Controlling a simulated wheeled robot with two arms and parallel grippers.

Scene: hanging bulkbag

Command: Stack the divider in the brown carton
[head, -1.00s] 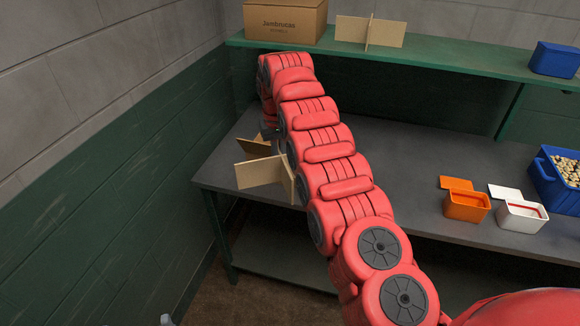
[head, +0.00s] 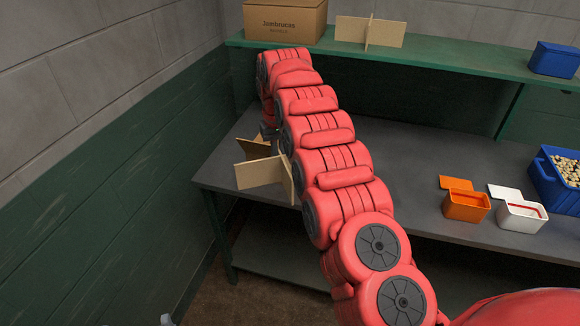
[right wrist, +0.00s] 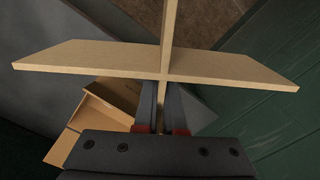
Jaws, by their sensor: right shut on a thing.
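A tan cross-shaped divider (head: 262,172) hangs over the left end of the grey table in the head view. My right gripper (right wrist: 162,100) is shut on one of its boards; the crossed boards of the divider (right wrist: 90,56) span the right wrist view. In the head view, my red arm covers most of that gripper. My left gripper shows at most as a small grey tip (head: 167,320) at the bottom edge.
A closed brown box (head: 285,20) and another cross-shaped divider (head: 388,32) stand on the green upper shelf (head: 450,62), with a blue bin (head: 555,59). Orange (head: 466,206) and white (head: 522,216) tubs and a filled blue crate (head: 545,185) are at right. A wall bounds the left.

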